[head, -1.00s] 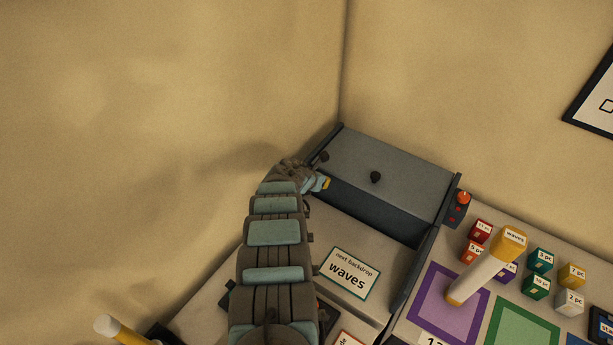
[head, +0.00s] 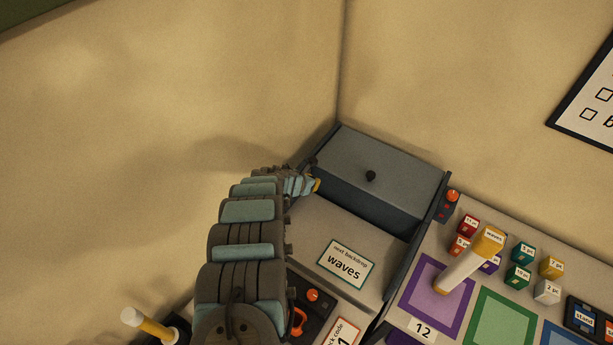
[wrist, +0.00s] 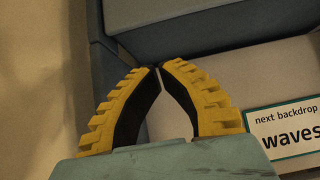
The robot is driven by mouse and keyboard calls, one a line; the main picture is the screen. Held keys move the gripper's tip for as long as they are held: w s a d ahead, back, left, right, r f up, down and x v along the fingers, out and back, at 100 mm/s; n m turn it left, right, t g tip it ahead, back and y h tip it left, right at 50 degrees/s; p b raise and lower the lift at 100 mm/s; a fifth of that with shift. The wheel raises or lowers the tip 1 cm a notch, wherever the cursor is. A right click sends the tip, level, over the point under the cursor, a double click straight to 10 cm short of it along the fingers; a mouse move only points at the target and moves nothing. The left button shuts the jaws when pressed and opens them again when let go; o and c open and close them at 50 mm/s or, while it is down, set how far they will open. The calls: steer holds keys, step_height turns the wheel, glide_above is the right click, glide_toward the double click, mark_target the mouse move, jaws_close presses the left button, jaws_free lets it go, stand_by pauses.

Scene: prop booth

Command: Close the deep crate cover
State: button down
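The deep crate's grey cover (head: 395,160) is a flat panel with a dark knob (head: 371,176), at the back corner between dark side rails. Below its front edge is a dark blue-grey face (head: 365,208); I cannot tell how far the cover is open. My gripper (head: 317,186) is at the cover's front left corner, beside the left rail. In the wrist view its yellow-ribbed fingers (wrist: 155,68) meet at the tips with nothing between them, and the grey-blue cover or crate edge (wrist: 200,35) lies just beyond. Contact cannot be told.
A beige surface with a "next backdrop waves" card (head: 346,264) lies in front of the crate. To the right are a red-knobbed control (head: 449,205), a leaning white-and-yellow cylinder (head: 465,267), several small coloured blocks and coloured squares. A wall stands close on the left.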

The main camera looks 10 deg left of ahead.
steer(key=shift+p+v, duration=1.2)
steer(key=shift+v, duration=0.95)
steer(key=shift+s, duration=0.2)
